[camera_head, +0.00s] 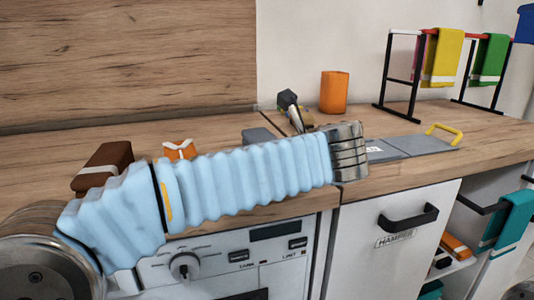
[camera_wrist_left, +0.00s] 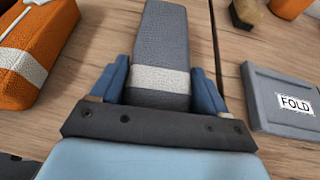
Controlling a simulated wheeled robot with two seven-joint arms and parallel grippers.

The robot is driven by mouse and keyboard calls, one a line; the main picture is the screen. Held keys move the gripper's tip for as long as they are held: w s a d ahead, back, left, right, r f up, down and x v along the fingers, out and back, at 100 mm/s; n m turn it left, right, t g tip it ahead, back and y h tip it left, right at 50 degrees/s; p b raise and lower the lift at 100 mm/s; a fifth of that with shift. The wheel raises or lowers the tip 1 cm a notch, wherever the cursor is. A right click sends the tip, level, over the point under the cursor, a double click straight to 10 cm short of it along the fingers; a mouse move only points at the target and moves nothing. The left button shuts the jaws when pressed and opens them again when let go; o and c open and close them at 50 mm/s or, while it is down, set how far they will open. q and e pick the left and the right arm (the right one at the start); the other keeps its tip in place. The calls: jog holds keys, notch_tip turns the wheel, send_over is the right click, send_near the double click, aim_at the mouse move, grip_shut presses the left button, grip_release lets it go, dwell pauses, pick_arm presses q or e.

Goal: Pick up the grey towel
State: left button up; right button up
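The grey towel (camera_wrist_left: 160,45) is folded, with a pale band across it. It lies on the wooden counter in the middle of the left wrist view. In the head view only a grey bit (camera_head: 257,135) shows behind my left arm. My left gripper (camera_wrist_left: 160,85) has its blue fingers apart, one on each side of the towel near the pale band. The gaps look very small, and I cannot tell whether the fingers touch the cloth. In the head view this gripper is hidden behind my arm. My right gripper is in neither view.
An orange towel (camera_wrist_left: 40,45) lies left of the grey one. A grey FOLD pad (camera_wrist_left: 285,100) lies to the right, and a brush (camera_wrist_left: 246,12) stands beyond it. An orange cup (camera_head: 334,92) and a rack (camera_head: 415,80) with hanging towels stand at the back.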

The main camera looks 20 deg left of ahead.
pick_arm(q)
jog(key=c, duration=0.4)
jog(key=shift+r, duration=0.1)
